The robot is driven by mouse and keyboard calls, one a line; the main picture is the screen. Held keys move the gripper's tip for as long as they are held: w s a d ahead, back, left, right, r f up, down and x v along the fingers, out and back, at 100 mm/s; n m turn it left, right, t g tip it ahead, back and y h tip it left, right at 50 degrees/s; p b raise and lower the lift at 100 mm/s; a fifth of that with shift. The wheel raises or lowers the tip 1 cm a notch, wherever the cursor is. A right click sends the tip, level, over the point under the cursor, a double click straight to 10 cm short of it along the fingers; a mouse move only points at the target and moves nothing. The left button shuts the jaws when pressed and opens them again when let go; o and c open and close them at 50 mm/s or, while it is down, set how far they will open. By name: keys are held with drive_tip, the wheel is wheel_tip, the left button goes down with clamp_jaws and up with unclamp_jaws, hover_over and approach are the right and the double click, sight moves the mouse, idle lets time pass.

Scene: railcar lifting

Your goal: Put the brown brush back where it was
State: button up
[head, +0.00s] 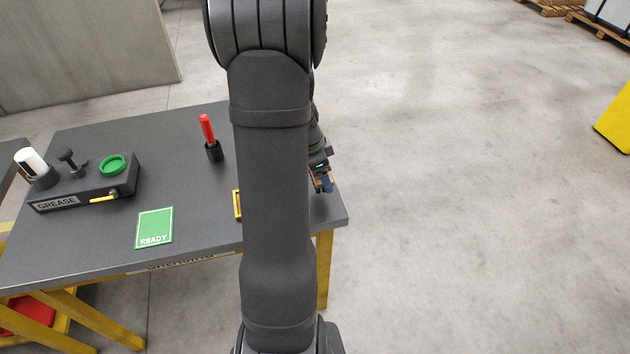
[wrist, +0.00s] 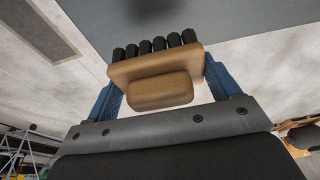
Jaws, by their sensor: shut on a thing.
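The brown brush (wrist: 158,91) has a tan-brown body and a row of black bristle tufts. In the wrist view it sits between the two blue fingers of my gripper (wrist: 162,72), which is shut on it. The bristles point away from the gripper, towards a grey surface. In the head view my gripper (head: 322,184) is by the right end of the grey table (head: 190,195), beside my arm. The brush is mostly hidden there, and I cannot tell whether it touches the table. A yellow frame (head: 237,204) on the table is partly hidden by my arm.
A green READY card (head: 154,228) lies near the table's front edge. A black holder (head: 214,151) with a red-handled tool (head: 207,128) stands further back. A dark GREASE box (head: 85,190) is at the left. Open floor lies right of the table.

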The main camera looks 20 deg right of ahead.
drive_tip(key=shift+w+a+f, duration=0.8)
drive_tip(key=shift+w, duration=0.1)
drive_tip(key=shift+f, duration=1.9)
drive_tip(key=shift+f, duration=0.1)
drive_tip(key=o, duration=0.9)
drive_tip(key=v, duration=1.2)
drive_tip(key=shift+d, duration=0.1)
